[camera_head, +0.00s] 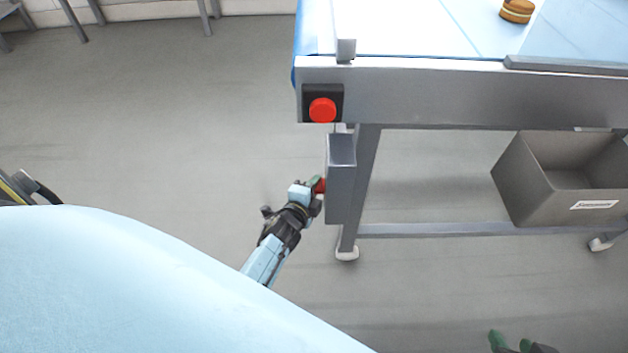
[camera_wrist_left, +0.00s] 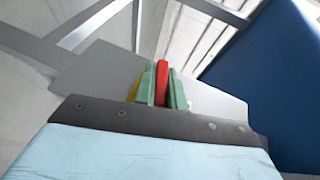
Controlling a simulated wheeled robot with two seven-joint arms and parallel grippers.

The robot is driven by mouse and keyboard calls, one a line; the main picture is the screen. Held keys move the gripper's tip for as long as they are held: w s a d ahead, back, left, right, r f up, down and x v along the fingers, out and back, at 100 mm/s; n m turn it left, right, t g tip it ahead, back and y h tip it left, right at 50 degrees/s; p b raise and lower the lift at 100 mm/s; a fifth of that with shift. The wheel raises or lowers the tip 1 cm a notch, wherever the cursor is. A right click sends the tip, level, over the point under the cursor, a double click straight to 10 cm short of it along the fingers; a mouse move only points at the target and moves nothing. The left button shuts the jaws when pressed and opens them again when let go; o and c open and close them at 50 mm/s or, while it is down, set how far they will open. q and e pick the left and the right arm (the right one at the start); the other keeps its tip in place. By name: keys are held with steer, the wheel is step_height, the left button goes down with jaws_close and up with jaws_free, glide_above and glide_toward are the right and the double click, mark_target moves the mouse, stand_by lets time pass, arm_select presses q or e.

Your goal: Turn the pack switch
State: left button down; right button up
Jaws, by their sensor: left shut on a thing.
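A grey switch box (camera_head: 341,178) hangs below the left end of the conveyor frame, beside its leg. The red pack switch (camera_head: 321,185) sticks out from the box's left side. My left gripper (camera_head: 318,186) is at that side, its green fingertips closed around the red switch. In the left wrist view the red switch handle (camera_wrist_left: 162,82) stands between the two green fingers (camera_wrist_left: 163,90), with a yellow patch beside them on the grey box face. My right gripper (camera_head: 511,342) shows only its green fingertips at the bottom edge, apart, with nothing seen between them.
A red push button (camera_head: 322,110) on a black plate sits on the conveyor frame (camera_head: 440,95) above the box. A grey bin (camera_head: 538,195) with a white label stands under the conveyor at right. A filled round (camera_head: 516,10) lies on the belt.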

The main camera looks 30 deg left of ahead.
arm_select(q)
steer(key=shift+r+g+p, duration=0.1)
steer(key=shift+g+p, duration=0.3)
steer(key=shift+p, duration=0.55)
arm_select(e)
steer(key=s+d+f+g+h, duration=0.1)
steer(key=s+d+f+g, duration=0.2)
steer(key=s+g, duration=0.3)
arm_select(q)
steer(key=g+p, duration=0.1)
steer(key=p, duration=0.3)
steer(key=shift+n+h, duration=0.4)
steer(key=shift+g+p, duration=0.4)
arm_select(e)
steer(key=d+f, duration=0.2)
steer(key=f, duration=0.4)
steer(key=d+f+h, duration=0.1)
steer(key=d+f, duration=0.1)
steer(key=f, duration=0.5)
steer(key=shift+s+d, duration=0.3)
steer(key=shift+s, duration=0.1)
arm_select(q)
steer(key=c, duration=1.5)
jaws_free()
steer(key=shift+o, duration=0.2)
steer(key=shift+s, duration=0.1)
